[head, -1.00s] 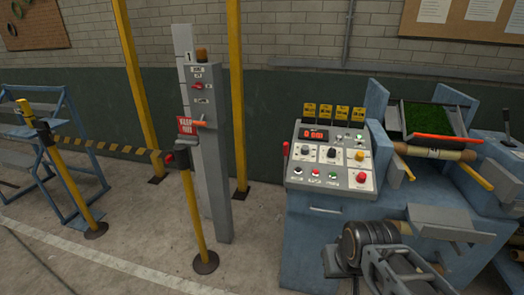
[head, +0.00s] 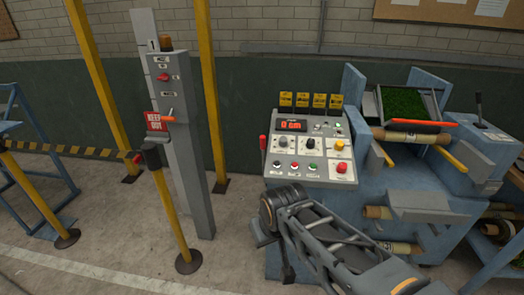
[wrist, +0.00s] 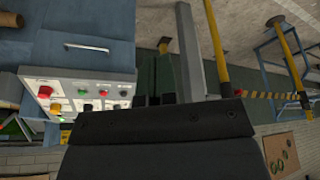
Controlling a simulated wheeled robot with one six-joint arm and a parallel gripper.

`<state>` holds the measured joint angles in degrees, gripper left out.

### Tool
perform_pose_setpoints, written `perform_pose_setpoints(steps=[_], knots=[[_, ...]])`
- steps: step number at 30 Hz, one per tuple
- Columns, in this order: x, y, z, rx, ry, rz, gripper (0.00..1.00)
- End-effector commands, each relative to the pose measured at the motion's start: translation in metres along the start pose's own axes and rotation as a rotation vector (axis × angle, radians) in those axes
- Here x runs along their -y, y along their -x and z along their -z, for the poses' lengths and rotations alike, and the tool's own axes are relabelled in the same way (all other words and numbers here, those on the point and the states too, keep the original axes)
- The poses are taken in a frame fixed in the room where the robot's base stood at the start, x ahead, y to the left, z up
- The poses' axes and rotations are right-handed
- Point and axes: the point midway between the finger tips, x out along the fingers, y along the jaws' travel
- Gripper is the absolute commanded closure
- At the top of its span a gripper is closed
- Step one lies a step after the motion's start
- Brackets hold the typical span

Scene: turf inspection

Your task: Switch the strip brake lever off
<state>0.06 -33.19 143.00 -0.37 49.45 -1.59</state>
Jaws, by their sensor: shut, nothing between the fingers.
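No label that I can read names the strip brake lever. A lever with a black handle (head: 479,106) stands upright on the blue machine at the right of the head view. A red-handled lever (head: 263,143) stands at the left edge of the control panel (head: 308,168). An orange-handled lever (head: 167,114) is on the grey post (head: 187,150). My gripper (wrist: 154,100) shows in the wrist view as a dark body with small fingertips, shut and empty. It is apart from all three levers. My folded arm hides part of the machine's front in the head view.
A yellow stanchion (head: 170,200) with a striped belt stands left of the machine. A turf piece (head: 405,103) and rollers are at the machine's back right. Grey brackets and rolls jut from its front.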

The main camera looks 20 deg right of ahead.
Motion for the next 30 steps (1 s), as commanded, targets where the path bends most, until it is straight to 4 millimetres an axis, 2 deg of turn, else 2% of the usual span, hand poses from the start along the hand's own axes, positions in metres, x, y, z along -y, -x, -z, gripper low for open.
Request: perform_pose_setpoints(steps=[2, 5, 12, 15, 18, 21, 30], knots=[[-0.006, -0.010, 0.016, -0.048, 0.050, -0.022, 1.00], [-0.022, -0.028, 0.051, -0.161, 0.177, -0.080, 1.00], [-0.078, -0.082, 0.157, -0.524, 0.667, -0.354, 1.00], [-0.097, -0.100, 0.188, -0.658, 0.872, -0.502, 1.00], [-0.110, -0.115, 0.208, -0.777, 1.052, -0.645, 1.00], [-0.119, -0.125, 0.219, -0.878, 1.190, -0.783, 1.00], [-0.132, -0.140, 0.221, -1.052, 1.380, -1.067, 1.00]])
